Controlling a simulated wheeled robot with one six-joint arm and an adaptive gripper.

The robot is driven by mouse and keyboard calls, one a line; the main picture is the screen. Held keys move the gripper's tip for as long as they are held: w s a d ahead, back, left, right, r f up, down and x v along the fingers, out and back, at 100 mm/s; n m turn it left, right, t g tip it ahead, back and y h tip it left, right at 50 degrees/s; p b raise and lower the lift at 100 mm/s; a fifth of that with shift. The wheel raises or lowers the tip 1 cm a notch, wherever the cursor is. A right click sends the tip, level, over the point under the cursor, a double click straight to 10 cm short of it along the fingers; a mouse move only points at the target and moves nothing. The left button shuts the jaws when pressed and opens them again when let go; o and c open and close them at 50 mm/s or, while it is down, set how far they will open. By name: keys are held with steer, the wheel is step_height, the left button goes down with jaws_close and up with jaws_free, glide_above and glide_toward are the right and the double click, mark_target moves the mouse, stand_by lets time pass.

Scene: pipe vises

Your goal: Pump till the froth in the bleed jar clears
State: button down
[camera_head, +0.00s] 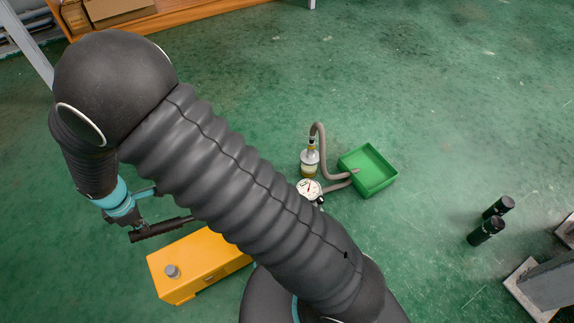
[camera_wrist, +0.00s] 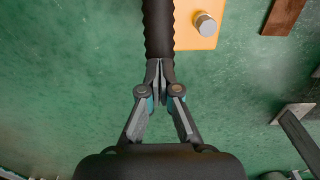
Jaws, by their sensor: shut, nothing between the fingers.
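The yellow pump body (camera_head: 205,262) lies on the green floor, partly hidden behind my arm. Its black lever (camera_head: 165,228) sticks out to the left above it. The ribbed lever grip (camera_wrist: 158,28) runs down from the top of the wrist view. My gripper (camera_wrist: 161,78) has its fingertips together at the near end of this grip, with nothing held. Whether they touch it I cannot tell. In the head view my gripper (camera_head: 137,222) is beside the lever's outer end. The bleed jar (camera_head: 310,160) stands upright with yellowish content low inside; froth is too small to judge.
A round gauge (camera_head: 309,188) sits just in front of the jar. A grey hose (camera_head: 326,150) runs from the jar to a green tray (camera_head: 382,184). A wooden shelf (camera_head: 165,17) is at the back left. Much floor is clear.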

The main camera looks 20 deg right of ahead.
steer(key=shift+s+a+f+b, duration=0.1)
steer(key=shift+a+f+b, duration=0.25)
steer(key=shift+f, duration=0.5)
steer(key=shift+a+f+b, duration=0.1)
steer(key=shift+f+b, duration=0.45)
steer(key=shift+f, duration=0.35)
steer(key=shift+a+f+b, duration=0.25)
steer(key=shift+f+b, duration=0.5)
steer(key=shift+f, duration=0.35)
steer(key=shift+a+f+b, duration=0.2)
steer(key=shift+f+b, duration=0.55)
steer(key=shift+f, duration=0.3)
steer(key=shift+s+a+f+b, duration=0.15)
steer(key=shift+f+b, duration=0.45)
steer(key=shift+f, duration=0.6)
steer(key=shift+w+a+f+b, duration=0.1)
steer(key=shift+f+b, duration=0.5)
steer(key=shift+f, duration=0.55)
steer(key=shift+r, duration=0.1)
